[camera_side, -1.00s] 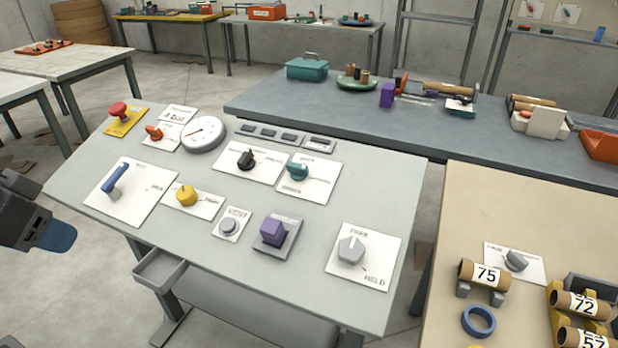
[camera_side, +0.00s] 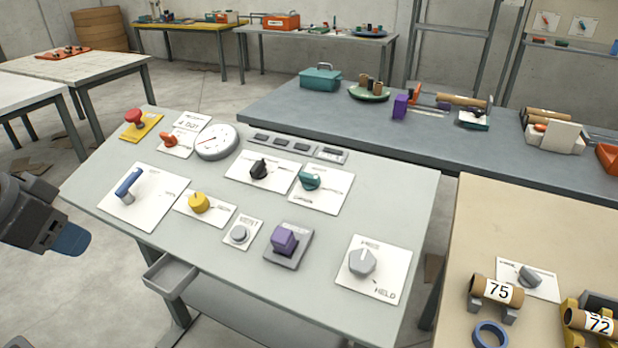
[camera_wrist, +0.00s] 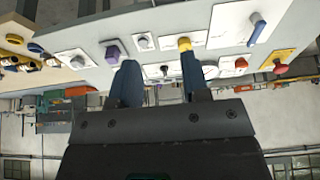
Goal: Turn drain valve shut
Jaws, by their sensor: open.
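The sloped grey control panel (camera_side: 200,265) carries several knobs and levers; I cannot read which label names the drain valve. A blue lever (camera_side: 130,184) stands tilted on a white plate at the left, and shows in the wrist view (camera_wrist: 257,30). A teal knob (camera_side: 310,181), a black knob (camera_side: 259,169) and an orange-red handle (camera_side: 169,140) sit towards the back. A grey knob (camera_side: 362,262) is at the front right, its plate marked HELD. My gripper (camera_side: 72,239), with blue fingertips, hangs left of the panel, touching nothing. In the wrist view its fingers (camera_wrist: 158,72) are apart and empty.
The panel also holds a yellow knob (camera_side: 198,202), purple block (camera_side: 284,239), round button (camera_side: 239,234), red mushroom button (camera_side: 134,118) and dial gauge (camera_side: 216,142). A small grey tray (camera_side: 170,276) juts below the front edge. A beige table (camera_side: 480,225) stands at right.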

